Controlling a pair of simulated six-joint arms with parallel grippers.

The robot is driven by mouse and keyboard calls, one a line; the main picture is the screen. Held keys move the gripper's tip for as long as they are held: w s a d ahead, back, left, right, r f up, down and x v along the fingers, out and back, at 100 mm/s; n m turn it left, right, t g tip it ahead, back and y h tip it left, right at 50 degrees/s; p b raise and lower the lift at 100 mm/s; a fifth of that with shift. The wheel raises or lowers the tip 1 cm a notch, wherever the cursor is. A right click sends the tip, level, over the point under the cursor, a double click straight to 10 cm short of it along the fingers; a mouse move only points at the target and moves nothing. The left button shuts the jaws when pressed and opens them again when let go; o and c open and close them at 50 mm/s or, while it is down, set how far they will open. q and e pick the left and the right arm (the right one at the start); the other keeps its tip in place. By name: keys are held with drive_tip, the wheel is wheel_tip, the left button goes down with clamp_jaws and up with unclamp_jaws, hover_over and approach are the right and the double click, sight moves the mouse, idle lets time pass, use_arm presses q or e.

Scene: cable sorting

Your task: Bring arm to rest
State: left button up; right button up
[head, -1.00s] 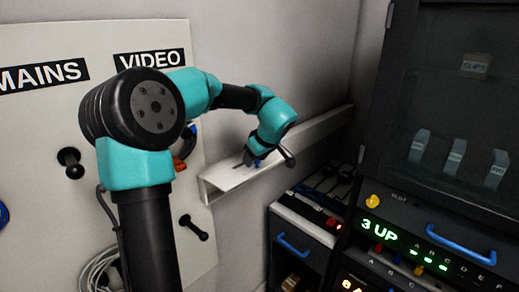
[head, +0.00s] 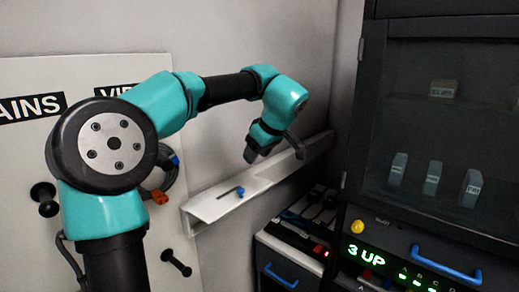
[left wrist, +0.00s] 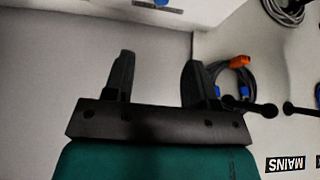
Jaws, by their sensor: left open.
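My left gripper (head: 274,152) is open and empty, raised just above and to the right of a white ledge (head: 206,207) on the wall. Its two dark fingers stand wide apart in the left wrist view (left wrist: 158,78), with nothing between them. A small blue piece with a thin dark stem (head: 238,191) lies on the ledge, apart from the gripper. A blue bit on the ledge shows at the top edge of the left wrist view (left wrist: 162,3). My right gripper is not in view.
A white board with black pegs (head: 44,199) and a coiled dark cable with an orange plug (head: 159,196) is behind my left arm. A dark cabinet with a blue handle (head: 446,261) stands at the right. A blue-handled drawer (head: 281,276) is below the ledge.

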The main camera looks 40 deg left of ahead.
use_arm(q)
drive_tip(key=shift+v, duration=0.75)
drive_tip(key=w+d+f+m+t+y, duration=0.1)
drive_tip(key=w+f+m+t, duration=0.15)
drive_tip(key=f, duration=1.15)
drive_tip(key=w+d+f+m+t, duration=0.1)
drive_tip(key=w+f+m+t, duration=0.2)
drive_tip(key=f, duration=1)
drive_tip(key=w+f+m+t+y, duration=0.1)
drive_tip(key=w+f+m+t, duration=0.2)
drive_tip(key=f, duration=1.1)
drive_tip(key=s+d+f+m+g+h, duration=0.1)
drive_tip(key=s+d+f+m+h, duration=0.2)
drive_tip(key=d+f, duration=0.35)
drive_tip(key=s+d+f+m+g+h, duration=0.1)
drive_tip(key=s+d+f+m+h, duration=0.1)
drive_tip(key=s+d+f+h, duration=0.45)
drive_tip(key=s+d+f+m+g+h, duration=0.2)
drive_tip(key=s+d+f+g, duration=0.3)
drive_tip(key=s+f, duration=0.3)
drive_tip(key=s+d+m, duration=0.1)
drive_tip(key=s, duration=0.1)
drive_tip(key=shift+s+d, duration=0.35)
drive_tip(key=shift+d, duration=0.05)
